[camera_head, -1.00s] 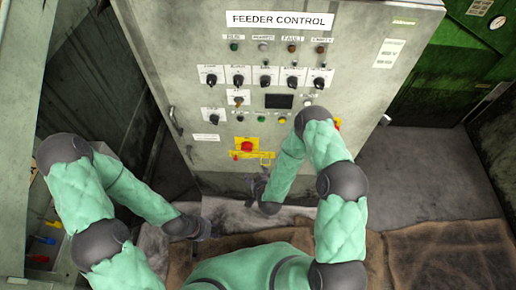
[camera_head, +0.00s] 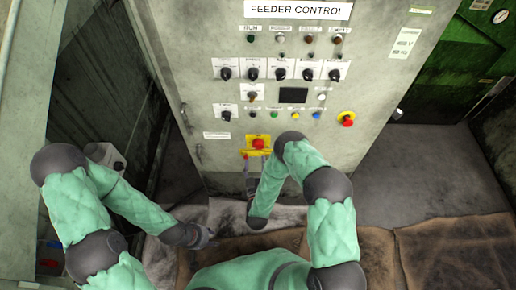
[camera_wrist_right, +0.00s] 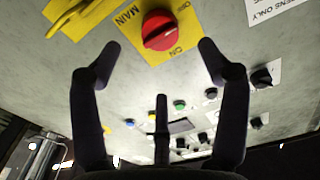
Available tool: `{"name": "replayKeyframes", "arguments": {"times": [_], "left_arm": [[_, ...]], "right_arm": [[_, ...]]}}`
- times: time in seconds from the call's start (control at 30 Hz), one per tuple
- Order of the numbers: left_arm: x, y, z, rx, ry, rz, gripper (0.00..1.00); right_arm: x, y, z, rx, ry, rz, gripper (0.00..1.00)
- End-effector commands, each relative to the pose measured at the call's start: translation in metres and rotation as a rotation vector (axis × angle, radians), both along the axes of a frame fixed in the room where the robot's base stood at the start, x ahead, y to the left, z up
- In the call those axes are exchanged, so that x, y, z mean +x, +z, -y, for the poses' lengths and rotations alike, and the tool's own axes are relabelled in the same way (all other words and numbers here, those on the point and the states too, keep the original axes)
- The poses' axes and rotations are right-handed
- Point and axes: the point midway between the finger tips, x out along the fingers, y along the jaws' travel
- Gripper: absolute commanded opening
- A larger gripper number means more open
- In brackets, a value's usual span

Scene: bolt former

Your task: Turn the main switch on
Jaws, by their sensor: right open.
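The main switch is a red knob on a yellow plate (camera_head: 258,143) low on the feeder control cabinet. In the right wrist view the red knob (camera_wrist_right: 160,30) sits on its yellow plate, with MAIN and ON legible. In the head view the right gripper (camera_head: 251,172) is just below the switch plate, partly hidden by my forearm. My left gripper (camera_head: 207,238) is low at the left, away from the cabinet; its fingers are too small to read.
The cabinet face (camera_head: 180,60) carries several black knobs, lamps and a dark display (camera_head: 293,95). A red emergency button on yellow (camera_head: 346,119) is to the right. A yellow bar (camera_wrist_right: 80,18) stands beside the main switch. Brown mats (camera_head: 455,250) cover the floor.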

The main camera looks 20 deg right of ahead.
Motion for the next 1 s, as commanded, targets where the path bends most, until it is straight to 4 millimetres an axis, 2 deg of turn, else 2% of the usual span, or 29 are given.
{"name": "replayKeyframes", "arguments": {"times": [0.1, 0.3, 0.5, 0.7, 1.0], "left_arm": [[0.0, -0.002, 0.0, 0.0, 0.0, 0.0, 0.4], [0.0, -0.012, 0.0, 0.0, 0.0, 0.0, 0.4], [0.0, -0.018, 0.0, 0.0, 0.0, 0.0, 0.4], [0.0, -0.02, 0.0, 0.0, 0.0, 0.0, 0.4], [0.0, -0.02, 0.0, 0.0, 0.0, 0.0, 0.4]], "right_arm": [[0.006, -0.001, 0.002, 0.0, 0.0, -0.001, 0.76], [0.044, -0.001, 0.013, 0.0, 0.0, 0.002, 0.76], [0.07, -0.001, 0.02, 0.001, 0.0, 0.001, 0.76], [0.082, -0.001, 0.024, 0.0, 0.0, -0.001, 0.76], [0.084, 0.0, 0.024, 0.001, 0.001, -0.002, 0.76]]}}
